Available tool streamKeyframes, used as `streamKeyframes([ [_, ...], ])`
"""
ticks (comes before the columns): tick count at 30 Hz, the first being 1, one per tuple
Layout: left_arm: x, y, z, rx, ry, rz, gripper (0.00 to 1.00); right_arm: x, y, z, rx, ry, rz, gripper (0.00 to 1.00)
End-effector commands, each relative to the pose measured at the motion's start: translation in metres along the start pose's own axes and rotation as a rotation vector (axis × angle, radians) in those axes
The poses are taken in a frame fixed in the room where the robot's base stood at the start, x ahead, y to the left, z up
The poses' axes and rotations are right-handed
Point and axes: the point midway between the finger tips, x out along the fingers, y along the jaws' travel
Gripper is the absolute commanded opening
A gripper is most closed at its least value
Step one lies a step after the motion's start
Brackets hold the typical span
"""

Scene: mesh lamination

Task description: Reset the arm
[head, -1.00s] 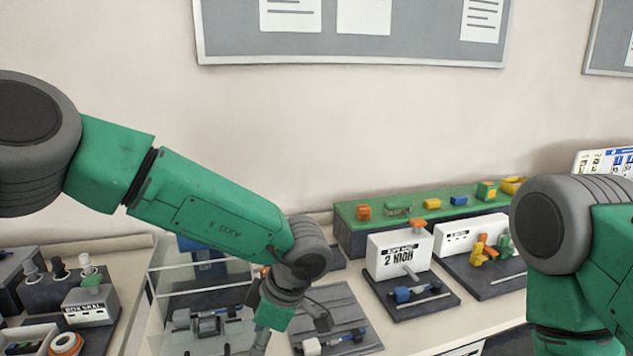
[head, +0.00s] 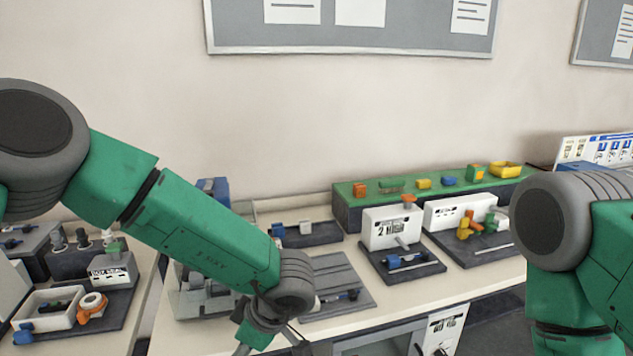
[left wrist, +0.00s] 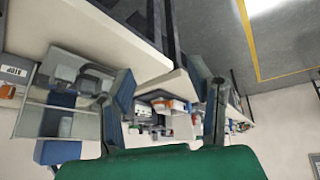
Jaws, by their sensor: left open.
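My left arm (head: 205,240) is green and grey and reaches from the left down to the bottom middle of the head view. Its wrist is low over the front of the workbench, and its gripper is mostly cut off by the bottom edge. In the left wrist view the left gripper (left wrist: 160,92) is open, its two fingers wide apart with nothing between them. My right arm (head: 575,250) fills the right edge of the head view. Its gripper is out of frame.
The workbench (head: 400,296) holds a grey fixture (head: 205,298), a grey plate (head: 340,272), a "2 HIGH" stand (head: 392,228) and a green-topped block (head: 440,187) with small coloured parts. A side table at left holds a white tray (head: 48,306). A grey board hangs behind.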

Motion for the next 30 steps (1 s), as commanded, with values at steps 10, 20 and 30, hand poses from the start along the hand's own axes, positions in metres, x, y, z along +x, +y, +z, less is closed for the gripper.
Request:
streamKeyframes([
  [10,0.098,-0.029,-0.001,0.287,0.115,0.210,0.47,0.025,0.000,0.002,0.000,-0.001,0.000,0.40],
  [20,0.219,-0.164,0.032,0.943,-0.045,0.385,0.47,0.066,-0.001,0.004,0.000,-0.001,0.000,0.40],
  [30,0.241,-0.322,0.041,1.355,-0.392,0.331,0.47,0.088,-0.001,0.005,0.000,-0.001,0.000,0.40],
])
